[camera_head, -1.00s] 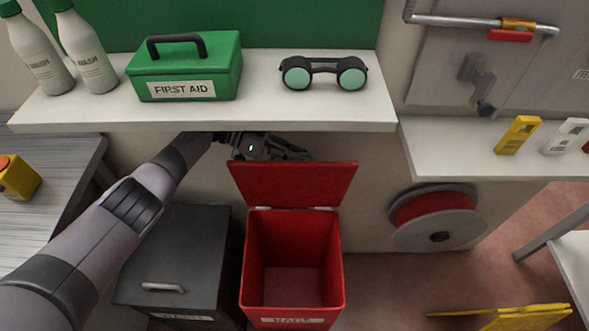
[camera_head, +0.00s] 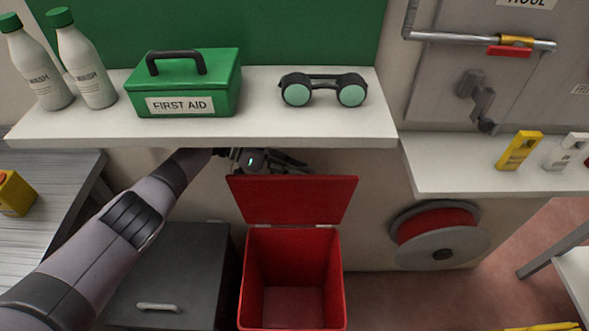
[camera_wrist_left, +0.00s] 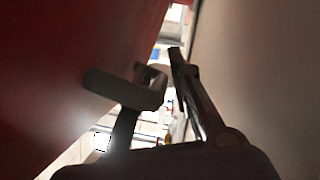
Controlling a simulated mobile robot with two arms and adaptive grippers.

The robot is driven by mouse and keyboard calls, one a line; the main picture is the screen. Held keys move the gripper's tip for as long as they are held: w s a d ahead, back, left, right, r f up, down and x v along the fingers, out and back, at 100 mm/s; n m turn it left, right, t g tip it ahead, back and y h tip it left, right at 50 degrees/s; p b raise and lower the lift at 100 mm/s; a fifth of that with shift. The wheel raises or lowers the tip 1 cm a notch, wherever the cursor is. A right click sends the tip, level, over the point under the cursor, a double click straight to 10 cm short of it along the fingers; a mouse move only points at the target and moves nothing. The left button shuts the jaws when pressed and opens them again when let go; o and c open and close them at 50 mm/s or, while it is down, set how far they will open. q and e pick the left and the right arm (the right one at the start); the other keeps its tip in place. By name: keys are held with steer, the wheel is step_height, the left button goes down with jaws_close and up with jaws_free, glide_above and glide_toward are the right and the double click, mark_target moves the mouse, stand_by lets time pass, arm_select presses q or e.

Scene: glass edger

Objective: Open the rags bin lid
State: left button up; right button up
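The red rags bin (camera_head: 292,275) stands open on the floor below the white shelf. Its red lid (camera_head: 293,199) is swung up and back, and the inside of the bin shows empty. My left gripper (camera_head: 285,163) is behind the lid's top edge, under the shelf. In the left wrist view the lid (camera_wrist_left: 60,70) fills the left side and a pale wall the right. The left gripper's fingers (camera_wrist_left: 165,75) show there with a gap between them and nothing held. One finger is close to the lid; I cannot tell whether it touches. My right gripper is not in view.
A dark grey bin (camera_head: 175,275) with a closed lid stands left of the red bin. The shelf (camera_head: 250,130) above holds a first aid box (camera_head: 185,85), goggles (camera_head: 323,89) and two wash bottles (camera_head: 80,60). A red hose reel (camera_head: 437,235) is at right.

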arm_select(q)
steer(key=shift+a, duration=0.1)
steer(key=v, duration=0.7)
steer(key=shift+a+r, duration=0.1)
steer(key=shift+r, duration=0.05)
stand_by(0.3)
